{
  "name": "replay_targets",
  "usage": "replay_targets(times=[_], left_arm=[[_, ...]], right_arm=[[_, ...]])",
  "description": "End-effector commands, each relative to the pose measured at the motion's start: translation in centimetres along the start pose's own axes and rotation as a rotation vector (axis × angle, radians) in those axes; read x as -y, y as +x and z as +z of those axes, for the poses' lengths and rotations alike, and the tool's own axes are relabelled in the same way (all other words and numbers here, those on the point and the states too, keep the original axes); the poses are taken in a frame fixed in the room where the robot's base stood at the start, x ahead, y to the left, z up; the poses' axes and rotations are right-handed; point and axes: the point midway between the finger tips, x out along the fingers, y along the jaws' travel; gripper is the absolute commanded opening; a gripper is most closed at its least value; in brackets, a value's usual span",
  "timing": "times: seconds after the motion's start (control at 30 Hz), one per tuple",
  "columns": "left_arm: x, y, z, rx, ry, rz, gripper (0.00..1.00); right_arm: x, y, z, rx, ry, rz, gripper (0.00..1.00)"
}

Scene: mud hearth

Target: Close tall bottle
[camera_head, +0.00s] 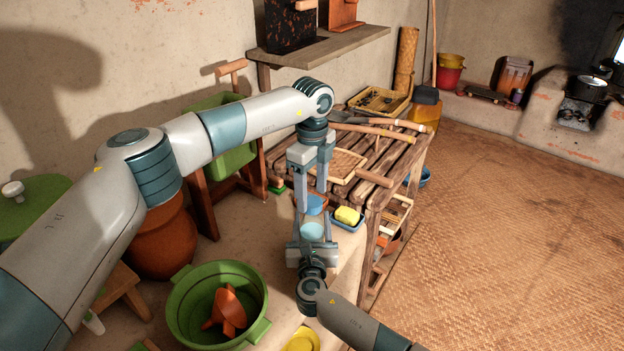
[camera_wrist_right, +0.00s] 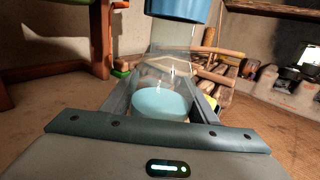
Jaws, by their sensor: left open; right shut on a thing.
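A clear tall bottle with pale blue contents (camera_wrist_right: 160,103) stands upright between the fingers of my right gripper (camera_head: 312,234), which is shut on it. In the head view its pale blue contents show (camera_head: 312,231). A blue cap (camera_head: 315,204) is directly above the bottle; its lower part shows at the top of the right wrist view (camera_wrist_right: 177,10). I cannot tell whether cap and neck touch. My left gripper (camera_head: 311,200) points down from above, open, with its fingers around the cap. The bottle's neck is mostly hidden in the head view.
A blue dish with a yellow sponge (camera_head: 347,216) lies just right of the bottle. A green basin (camera_head: 217,304) with an orange object stands at front left. A slatted wooden table (camera_head: 397,160) with tools stands behind. A brown clay pot (camera_head: 163,240) is left.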

Motion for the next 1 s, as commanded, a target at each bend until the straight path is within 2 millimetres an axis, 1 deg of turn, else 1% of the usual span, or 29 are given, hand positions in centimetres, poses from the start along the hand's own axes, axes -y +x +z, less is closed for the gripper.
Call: replay_targets(times=[0.1,0.2,0.33,0.57,0.67,0.7,0.73,0.77,1.0], left_arm=[[0.0,1.3,0.0,0.001,0.0,0.001,0.58],[0.0,1.9,0.0,0.001,0.0,0.001,0.58],[0.0,2.2,0.0,0.001,0.001,0.0,0.58],[0.0,2.3,0.0,0.001,0.001,0.0,0.58],[0.0,2.2,0.0,0.001,0.0,0.0,0.36],[0.0,2.2,0.0,0.001,0.0,0.0,0.27],[0.0,2.2,0.0,0.001,0.0,0.0,0.19],[0.0,2.2,0.0,0.001,0.0,0.0,0.15],[0.0,2.2,0.0,0.001,0.016,0.0,0.15]], right_arm=[[0.0,0.0,0.0,0.0,0.0,0.0,0.0],[0.0,0.0,0.0,0.0,0.0,0.0,0.0],[0.0,0.0,0.0,0.0,0.0,0.0,0.0],[0.0,0.0,0.0,0.0,0.0,0.0,0.0],[0.0,0.0,0.0,0.0,0.0,0.0,0.0],[0.0,0.0,0.0,0.0,0.0,0.0,0.0],[0.0,0.0,0.0,0.0,0.0,0.0,0.0],[0.0,0.0,0.0,0.0,0.0,0.0,0.0],[0.0,0.0,0.0,0.0,0.0,0.0,0.0]])
